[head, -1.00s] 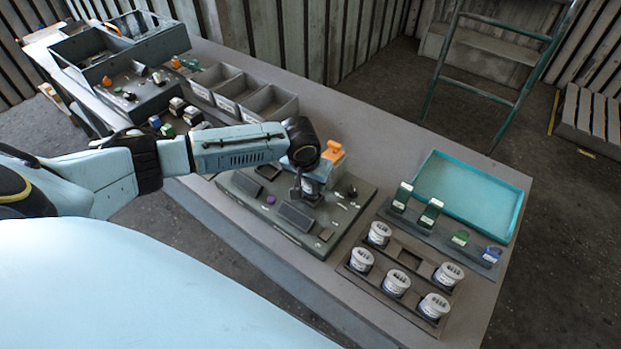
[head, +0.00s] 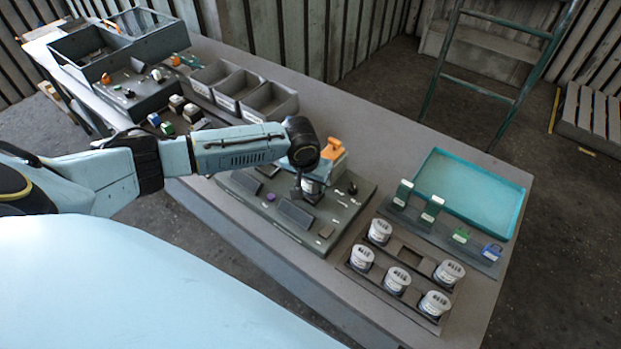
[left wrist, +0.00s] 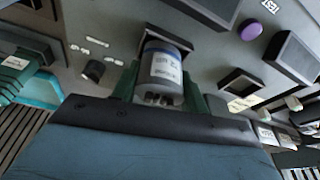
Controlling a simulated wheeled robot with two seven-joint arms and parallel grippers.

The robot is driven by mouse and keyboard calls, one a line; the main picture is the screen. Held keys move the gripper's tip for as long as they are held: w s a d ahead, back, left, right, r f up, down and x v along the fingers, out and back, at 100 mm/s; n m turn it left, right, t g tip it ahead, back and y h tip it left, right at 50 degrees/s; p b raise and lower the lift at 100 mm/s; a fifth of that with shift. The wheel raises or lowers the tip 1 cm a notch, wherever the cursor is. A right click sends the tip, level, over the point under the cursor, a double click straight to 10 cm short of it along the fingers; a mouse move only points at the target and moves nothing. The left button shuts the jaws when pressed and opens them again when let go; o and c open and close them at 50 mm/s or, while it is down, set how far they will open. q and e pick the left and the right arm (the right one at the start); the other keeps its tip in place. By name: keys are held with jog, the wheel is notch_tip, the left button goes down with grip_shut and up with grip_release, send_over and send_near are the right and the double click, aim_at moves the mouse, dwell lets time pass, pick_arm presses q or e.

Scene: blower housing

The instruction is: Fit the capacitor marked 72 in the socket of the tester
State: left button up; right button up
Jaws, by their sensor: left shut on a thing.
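My left gripper (head: 311,190) is over the tester (head: 290,225), a dark board with sockets and small fittings. In the left wrist view its green fingers are shut on a capacitor (left wrist: 163,75), a grey can with a white printed label and terminals at the near end. The label is too blurred to read. The can's far end is in front of a dark square socket (left wrist: 182,27) on the tester; I cannot tell if it is inside. Another dark framed opening (left wrist: 242,84) is to the right. My right gripper is not in view.
A rack (head: 408,262) with several white-topped capacitors and empty places stands right of the tester. Behind it are a strip with green and blue parts (head: 460,236) and a teal tray (head: 470,195). Grey bins (head: 240,90) stand at the back left.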

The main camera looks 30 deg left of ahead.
pick_arm(q)
jog(key=shift+f, duration=0.45)
jog(key=o, duration=0.9)
jog(key=v, duration=1.3)
jog(key=shift+r, duration=0.25)
